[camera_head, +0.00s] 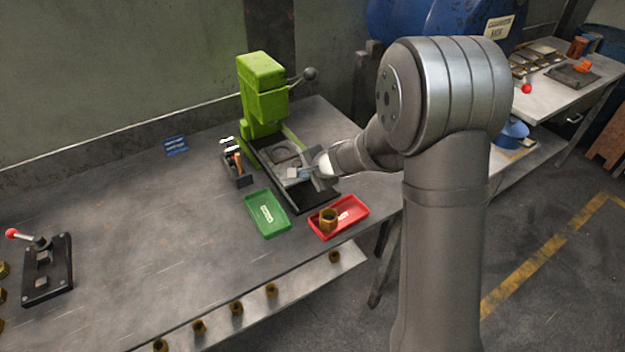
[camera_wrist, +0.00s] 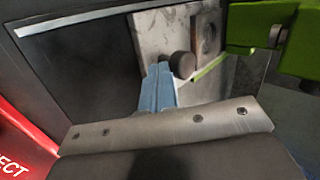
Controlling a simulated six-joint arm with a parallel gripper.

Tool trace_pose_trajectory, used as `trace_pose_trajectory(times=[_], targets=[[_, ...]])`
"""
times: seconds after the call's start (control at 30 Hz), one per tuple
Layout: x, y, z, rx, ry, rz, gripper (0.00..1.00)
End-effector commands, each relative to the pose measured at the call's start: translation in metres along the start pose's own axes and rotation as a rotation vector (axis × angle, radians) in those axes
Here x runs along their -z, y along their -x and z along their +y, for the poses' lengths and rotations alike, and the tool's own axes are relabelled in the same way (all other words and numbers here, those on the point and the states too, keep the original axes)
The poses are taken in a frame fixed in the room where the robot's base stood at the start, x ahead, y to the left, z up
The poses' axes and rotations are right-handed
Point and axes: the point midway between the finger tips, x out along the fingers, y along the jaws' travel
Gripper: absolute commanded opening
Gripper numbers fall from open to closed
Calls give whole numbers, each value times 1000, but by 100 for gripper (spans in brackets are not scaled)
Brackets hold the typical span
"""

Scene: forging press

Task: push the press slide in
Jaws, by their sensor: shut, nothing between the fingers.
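The green press (camera_head: 262,90) stands on the workbench, with a dark base running toward the front. Its grey metal slide (camera_head: 270,154) lies on that base, partly hidden by my gripper in the head view. In the wrist view the slide (camera_wrist: 155,33) shows as a pale plate with a dark round knob (camera_wrist: 182,65) at its near edge. My gripper (camera_head: 294,172) is low over the front part of the base. Its blue fingers (camera_wrist: 160,72) are shut and empty, their tips beside the knob at the slide's near edge. I cannot tell whether they touch.
A green tray (camera_head: 267,228) and a red tray (camera_head: 359,209) with a brass nut (camera_head: 328,219) stand in front of the press. A small dark tool holder (camera_head: 234,181) is left of it.

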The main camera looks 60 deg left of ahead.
Motion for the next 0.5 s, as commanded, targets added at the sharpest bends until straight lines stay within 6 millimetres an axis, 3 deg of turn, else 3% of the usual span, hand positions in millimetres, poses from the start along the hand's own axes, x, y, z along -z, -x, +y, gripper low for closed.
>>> trace_pose_trajectory(times=[0.2, 0.5], targets=[[7, -31, -30, 1, 2, 0, 0], [9, -40, -41, 2, 0, 3, 0]])
